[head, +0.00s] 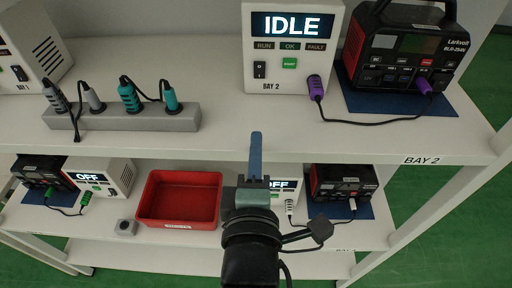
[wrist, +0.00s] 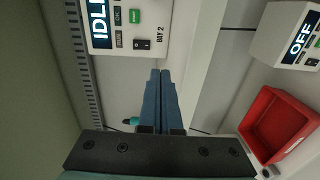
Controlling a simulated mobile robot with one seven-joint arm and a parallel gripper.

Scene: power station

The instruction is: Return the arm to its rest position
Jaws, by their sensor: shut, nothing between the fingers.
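My gripper (head: 256,142) is shut and empty, its blue fingers together. In the head view it points up and away in front of the shelf rack, over the front edge of the upper shelf (head: 330,142). In the wrist view the shut fingers (wrist: 160,78) point toward the white BAY 2 box. My arm rises from the bottom of the head view and hides part of the lower shelf and of an OFF box.
The BAY 2 box (head: 290,50) reads IDLE; a purple plug (head: 316,86) sits at its side, cabled toward a black-red power unit (head: 408,45). A grey strip (head: 125,119) holds several plugs. Below are a red bin (head: 180,222) and OFF boxes (head: 105,178).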

